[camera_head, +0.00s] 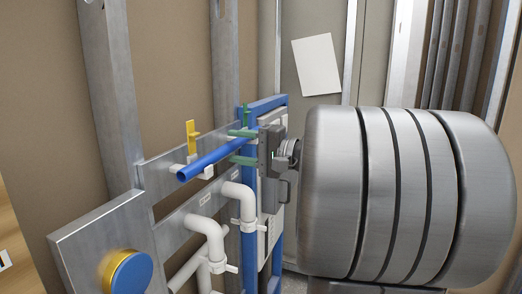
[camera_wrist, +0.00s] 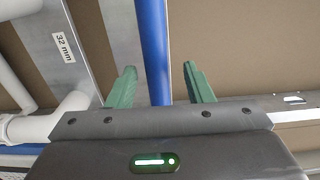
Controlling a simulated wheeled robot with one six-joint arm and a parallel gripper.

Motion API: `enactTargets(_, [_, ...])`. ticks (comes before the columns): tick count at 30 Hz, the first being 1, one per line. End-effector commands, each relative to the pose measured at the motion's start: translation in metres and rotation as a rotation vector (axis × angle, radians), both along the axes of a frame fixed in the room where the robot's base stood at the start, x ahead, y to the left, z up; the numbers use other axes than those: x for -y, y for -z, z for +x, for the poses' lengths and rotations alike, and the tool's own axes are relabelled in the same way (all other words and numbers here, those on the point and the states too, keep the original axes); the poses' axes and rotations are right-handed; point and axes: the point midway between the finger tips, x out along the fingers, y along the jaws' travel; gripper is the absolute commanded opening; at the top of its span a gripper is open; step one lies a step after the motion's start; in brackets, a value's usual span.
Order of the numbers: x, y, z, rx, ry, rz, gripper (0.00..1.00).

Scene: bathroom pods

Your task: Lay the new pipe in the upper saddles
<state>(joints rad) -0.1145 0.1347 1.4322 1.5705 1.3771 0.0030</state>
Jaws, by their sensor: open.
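The blue pipe (camera_head: 203,161) lies along the upper grey rail (camera_head: 158,179). Near its near end it appears to rest in a white saddle (camera_head: 206,172) with an upright yellow clip (camera_head: 192,138). An upright green clip (camera_head: 246,114) stands farther along; the saddle there is hidden by my gripper. My gripper (camera_head: 232,146) has its green fingers apart, one above and one below the pipe. In the wrist view the pipe (camera_wrist: 154,45) runs between the open fingers of my gripper (camera_wrist: 160,68), with a gap on both sides.
White bent pipes (camera_head: 211,232) sit on the lower rail below. A blue-capped, yellow-ringed round part (camera_head: 130,272) is at the lower left. A blue frame (camera_head: 279,103) stands behind my gripper. A paper sheet (camera_head: 316,64) hangs on the back wall. A "32 mm" label (camera_wrist: 63,47) shows in the wrist view.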

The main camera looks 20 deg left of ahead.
Motion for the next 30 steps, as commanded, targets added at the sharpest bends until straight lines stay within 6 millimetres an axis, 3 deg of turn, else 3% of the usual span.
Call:
enactTargets(21, [0.113,0.001,-0.008,0.001,0.003,0.0,0.47])
enactTargets(30, [0.132,0.0,-0.011,0.001,0.0,0.0,0.47])
